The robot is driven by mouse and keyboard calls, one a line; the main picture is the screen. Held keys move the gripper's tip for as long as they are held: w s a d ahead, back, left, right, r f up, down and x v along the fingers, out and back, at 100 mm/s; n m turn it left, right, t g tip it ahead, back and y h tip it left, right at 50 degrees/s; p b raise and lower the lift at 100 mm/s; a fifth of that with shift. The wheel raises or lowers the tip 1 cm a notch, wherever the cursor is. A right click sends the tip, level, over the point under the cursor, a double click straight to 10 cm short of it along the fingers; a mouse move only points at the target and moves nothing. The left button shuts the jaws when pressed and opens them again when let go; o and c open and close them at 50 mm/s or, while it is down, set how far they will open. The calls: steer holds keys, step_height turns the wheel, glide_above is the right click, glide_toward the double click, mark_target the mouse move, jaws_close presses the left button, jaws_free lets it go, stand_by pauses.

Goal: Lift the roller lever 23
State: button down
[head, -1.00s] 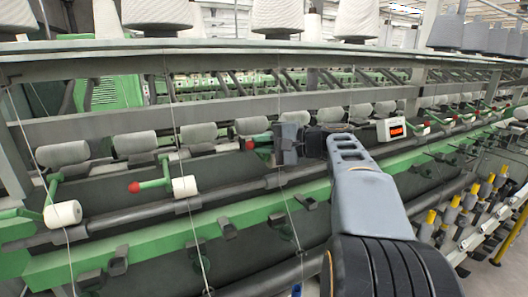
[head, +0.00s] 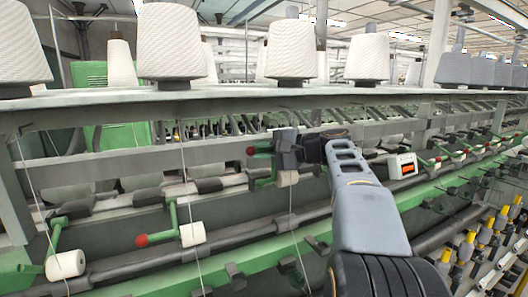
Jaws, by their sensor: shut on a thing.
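My gripper (head: 284,150) is in the middle of the head view, at the end of my grey arm that reaches up from the lower right. It is shut on a green roller lever (head: 263,150). A white roller (head: 287,178) shows just below the jaws. The jaws hide most of the lever's body, so I cannot tell how it joins the frame.
Two similar levers, one with a red knob (head: 142,240), stand to the left. A long grey beam (head: 240,151) runs behind the gripper, with large white yarn cones (head: 170,42) above. A box with an orange display (head: 403,166) is to the right.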

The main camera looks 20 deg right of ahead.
steer(key=shift+r, duration=0.2)
stand_by(0.3)
steer(key=c, duration=1.3)
jaws_free()
steer(key=shift+w, duration=0.15)
steer(key=shift+o, duration=1)
steer(key=shift+w+f, duration=0.1)
steer(key=shift+f, duration=0.05)
steer(key=shift+f, duration=0.1)
steer(key=shift+d, duration=0.15)
steer(key=b+v, duration=0.2)
steer(key=v, duration=1.1)
steer(key=shift+s+r+b, duration=0.25)
steer(key=shift+s+b, duration=0.1)
